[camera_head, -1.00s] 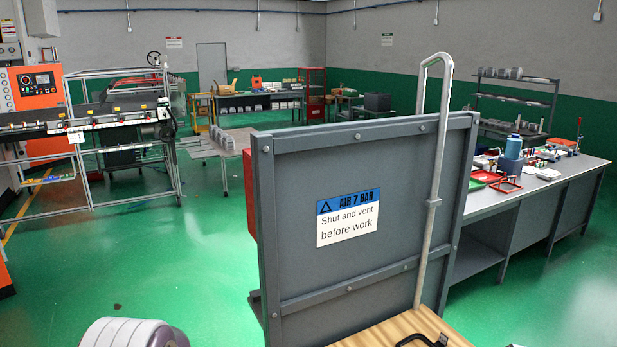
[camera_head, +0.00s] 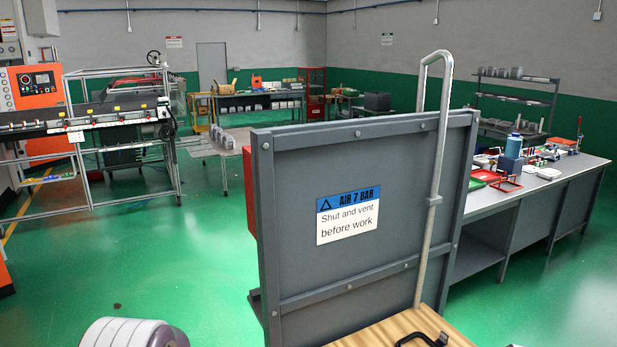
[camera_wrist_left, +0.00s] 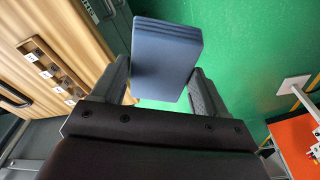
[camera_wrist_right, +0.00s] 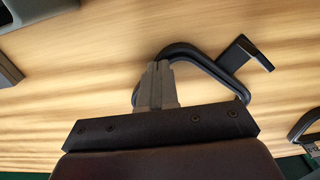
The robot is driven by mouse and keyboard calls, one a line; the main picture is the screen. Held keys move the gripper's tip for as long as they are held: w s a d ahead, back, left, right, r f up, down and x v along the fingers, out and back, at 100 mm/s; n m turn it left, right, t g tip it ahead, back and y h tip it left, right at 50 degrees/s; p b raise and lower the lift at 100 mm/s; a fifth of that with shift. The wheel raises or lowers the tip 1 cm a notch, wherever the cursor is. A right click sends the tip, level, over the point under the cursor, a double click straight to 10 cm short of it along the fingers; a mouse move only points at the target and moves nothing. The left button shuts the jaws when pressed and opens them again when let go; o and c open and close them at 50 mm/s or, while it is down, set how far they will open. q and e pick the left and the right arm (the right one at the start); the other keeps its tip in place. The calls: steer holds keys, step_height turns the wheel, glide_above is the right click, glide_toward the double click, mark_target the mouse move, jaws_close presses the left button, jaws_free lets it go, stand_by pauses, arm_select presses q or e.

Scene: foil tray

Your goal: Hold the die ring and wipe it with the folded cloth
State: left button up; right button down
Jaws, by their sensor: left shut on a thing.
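A dark blue folded cloth (camera_wrist_left: 165,52), a flat block with layered edges, is between the two fingers of my left gripper (camera_wrist_left: 165,85) in the left wrist view. The left gripper is shut on it, with green floor beyond. My right gripper (camera_wrist_right: 157,68) has its fingers together over the wooden top in the right wrist view. A black looped handle-like piece (camera_wrist_right: 205,60) lies right behind the fingertips; I cannot tell whether they touch it. No die ring can be made out for certain. Neither gripper shows in the head view.
The wooden top (camera_head: 375,331) carries another black looped piece (camera_wrist_right: 305,124). A grey panel (camera_head: 290,200) with a sign and a metal pole (camera_head: 428,170) rise behind it. A bench with trays stands right; green floor is open left.

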arm_select(q)
step_height(320, 180, up, 4)
steer(key=p, duration=0.3)
steer(key=shift+p, duration=0.3)
arm_select(e)
step_height(320, 180, up, 6)
arm_select(q)
steer(key=shift+f, duration=0.1)
